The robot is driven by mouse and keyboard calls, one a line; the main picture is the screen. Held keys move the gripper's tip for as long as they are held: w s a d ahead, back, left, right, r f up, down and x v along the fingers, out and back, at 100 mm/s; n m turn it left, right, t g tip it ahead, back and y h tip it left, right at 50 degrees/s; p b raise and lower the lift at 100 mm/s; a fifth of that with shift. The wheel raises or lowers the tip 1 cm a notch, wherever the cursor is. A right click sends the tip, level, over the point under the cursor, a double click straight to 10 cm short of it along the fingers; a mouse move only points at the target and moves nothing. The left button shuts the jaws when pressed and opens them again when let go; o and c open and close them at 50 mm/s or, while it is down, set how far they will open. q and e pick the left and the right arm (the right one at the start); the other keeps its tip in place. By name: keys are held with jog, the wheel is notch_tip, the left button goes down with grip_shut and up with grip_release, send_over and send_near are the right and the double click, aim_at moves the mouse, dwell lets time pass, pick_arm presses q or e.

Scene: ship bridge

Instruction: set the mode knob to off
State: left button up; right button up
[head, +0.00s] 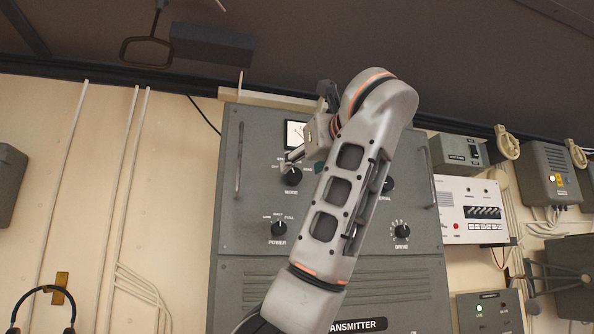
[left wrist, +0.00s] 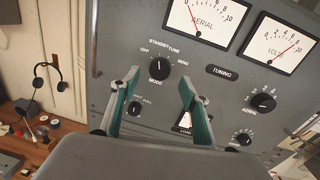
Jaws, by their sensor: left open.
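The black mode knob (head: 292,175) is on the upper left of the grey transmitter panel (head: 259,205). In the left wrist view the mode knob (left wrist: 158,67) shows its white pointer roughly upright, under the STANDBY and TUNE labels; I cannot tell which one it marks. OFF is to its left, SEND to its right. My left gripper (head: 290,158) is by the knob in the head view. In the left wrist view its open fingers (left wrist: 160,78) stand apart on either side of the knob's image, with nothing between them; contact cannot be told. My right gripper is out of view.
A power knob (head: 279,229) sits below the mode knob, and a drive knob (head: 401,231) is to the right. My left arm hides the panel's middle. Meters are above in the left wrist view, including the aerial meter (left wrist: 205,18). A headset (head: 45,300) hangs at the left.

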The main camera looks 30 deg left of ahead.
aim_at(295, 173)
pick_arm(q)
jog(key=shift+p+x, duration=0.35)
jog(key=shift+x, duration=1.95)
jog(key=c, duration=1.1)
